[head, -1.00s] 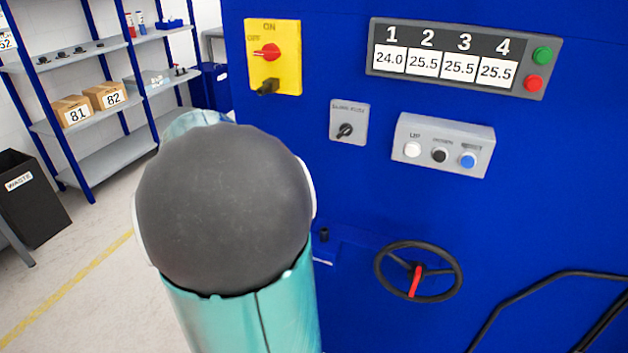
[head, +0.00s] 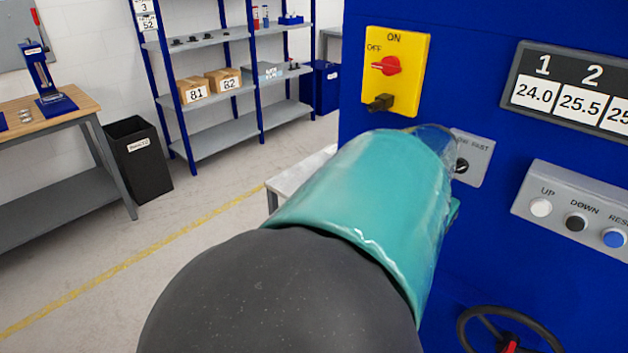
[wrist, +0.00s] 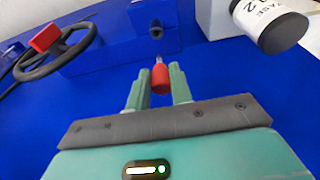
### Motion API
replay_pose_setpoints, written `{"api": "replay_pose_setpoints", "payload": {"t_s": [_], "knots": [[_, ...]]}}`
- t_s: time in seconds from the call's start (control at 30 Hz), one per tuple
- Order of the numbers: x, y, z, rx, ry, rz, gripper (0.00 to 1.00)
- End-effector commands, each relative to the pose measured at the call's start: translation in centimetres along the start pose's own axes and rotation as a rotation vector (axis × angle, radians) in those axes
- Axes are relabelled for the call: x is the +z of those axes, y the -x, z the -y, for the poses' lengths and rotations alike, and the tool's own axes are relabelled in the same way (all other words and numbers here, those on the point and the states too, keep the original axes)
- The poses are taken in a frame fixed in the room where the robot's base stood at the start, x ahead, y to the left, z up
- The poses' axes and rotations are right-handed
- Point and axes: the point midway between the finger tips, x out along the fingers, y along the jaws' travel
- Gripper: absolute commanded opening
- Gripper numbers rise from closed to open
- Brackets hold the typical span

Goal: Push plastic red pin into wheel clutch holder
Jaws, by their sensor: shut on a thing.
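My gripper (wrist: 159,84) is shut on the red plastic pin (wrist: 160,76) in the wrist view. The pin's metal tip points away from me, toward a small dark fitting (wrist: 156,32) on a blue block (wrist: 152,18); this looks like the wheel clutch holder. A gap seems to show between tip and fitting. The black handwheel (wrist: 62,52) with its red lever (wrist: 46,37) is to the left of the pin; it also shows partly in the head view (head: 472,325). My arm hides the gripper, pin and fitting in the head view.
The blue machine front carries a yellow switch plate (head: 396,72), a grey selector (head: 473,157), a button box (head: 575,210) and a display (head: 570,95). A waste bin (head: 138,160) and shelves are at left.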

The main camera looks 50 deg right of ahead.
Motion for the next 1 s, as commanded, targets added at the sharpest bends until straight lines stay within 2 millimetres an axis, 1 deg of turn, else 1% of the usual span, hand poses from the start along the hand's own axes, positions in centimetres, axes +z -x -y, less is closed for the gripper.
{"api": "replay_pose_setpoints", "payload": {"t_s": [0.3,0.5,0.7,1.0], "knots": [[0.7,-2.9,0.1,0.0,0.001,0.0,0.0],[0.9,-4.2,0.2,-0.002,0.001,0.001,0.0],[0.8,-4.7,0.2,-0.001,0.001,0.0,0.0],[0.8,-4.7,0.2,-0.001,0.002,0.0,0.0]]}}
